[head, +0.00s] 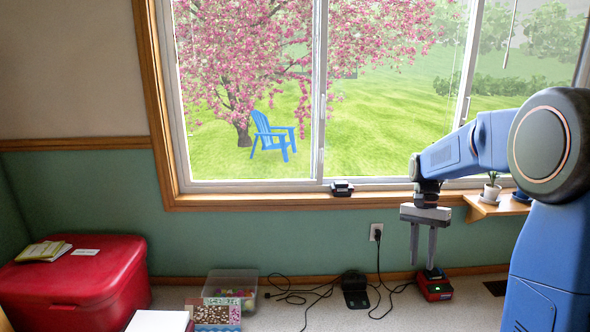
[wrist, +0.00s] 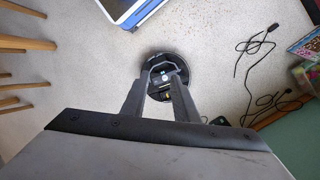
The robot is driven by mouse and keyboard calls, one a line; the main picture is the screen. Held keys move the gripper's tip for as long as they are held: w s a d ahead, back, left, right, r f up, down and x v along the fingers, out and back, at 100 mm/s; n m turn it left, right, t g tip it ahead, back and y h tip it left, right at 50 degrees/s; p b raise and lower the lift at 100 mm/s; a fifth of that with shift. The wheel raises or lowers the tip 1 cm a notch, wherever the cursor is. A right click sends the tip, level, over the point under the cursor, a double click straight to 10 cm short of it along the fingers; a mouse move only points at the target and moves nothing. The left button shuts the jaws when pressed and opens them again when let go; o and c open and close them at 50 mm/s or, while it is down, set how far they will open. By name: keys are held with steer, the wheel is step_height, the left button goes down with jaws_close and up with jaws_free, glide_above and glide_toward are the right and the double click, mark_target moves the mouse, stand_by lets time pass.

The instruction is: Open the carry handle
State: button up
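My gripper (head: 424,262) hangs fingers down in the head view, right of the picture's middle. Its two fingers are apart with nothing seen between them, so it is open. In the wrist view my gripper (wrist: 163,72) shows against a dark round shape (wrist: 156,58) lower down; I cannot tell what that is. A small red device with a black top (head: 435,288) stands on the floor by the wall, just below the fingertips in the head picture. They appear apart from it. It cannot be made out in the wrist view. I cannot clearly make out a carry handle.
A wooden shelf (head: 497,207) with a potted plant (head: 491,190) is right of my gripper. Cables (head: 310,292), a black dock (head: 355,291) and a clear bin (head: 231,284) lie left on the floor. A red chest (head: 85,283) stands far left. Wooden legs (wrist: 22,44) show in the wrist view.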

steer(key=s+a+r+n+t, duration=0.2)
steer(key=s+r, duration=0.1)
steer(key=s, duration=0.5)
steer(key=s+a+r+n+t, duration=0.2)
steer(key=s+a+r+n, duration=0.1)
steer(key=s, duration=0.5)
steer(key=s+a+f+n+t, duration=0.2)
steer(key=s+n+t, duration=0.2)
steer(key=s, duration=0.9)
steer(key=shift+s+a+f, duration=0.15)
steer(key=shift+s+f, duration=0.05)
